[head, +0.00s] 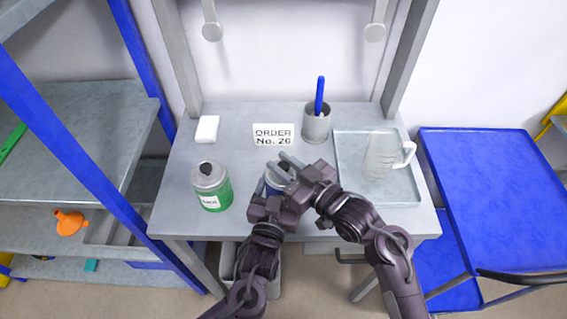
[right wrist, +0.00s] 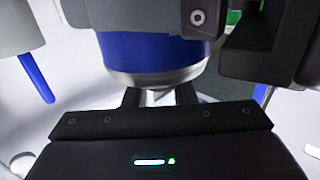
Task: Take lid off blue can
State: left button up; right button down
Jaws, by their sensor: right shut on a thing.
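The blue can (head: 273,186) stands near the front middle of the table, mostly hidden by my grippers. In the right wrist view its blue side (right wrist: 150,52) and a pale metal rim (right wrist: 155,76) show upside down. My right gripper (head: 287,166) is over the can's top and shut on its lid; the fingertips (right wrist: 158,97) sit at the rim end. The lid itself is mostly hidden. My left gripper (head: 264,195) is low at the can's near left side, with its fingers close around the body; whether they press on it is not clear.
A green can (head: 216,193) with a grey top stands to the left. Behind are an order sign (head: 273,135), a white block (head: 207,129) and a grey cup (head: 316,124) with a blue pen. A clear tray (head: 403,190) with a jug (head: 383,157) is on the right.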

aim_at(283, 165)
jog(key=shift+r, duration=0.2)
dwell(0.3)
jog(key=shift+r, duration=0.9)
jog(key=shift+r, duration=0.1)
jog(key=shift+r, duration=1.95)
pick_arm(q)
jog(key=o, duration=1.4)
jog(key=shift+o, duration=0.2)
jog(key=shift+s, duration=0.1)
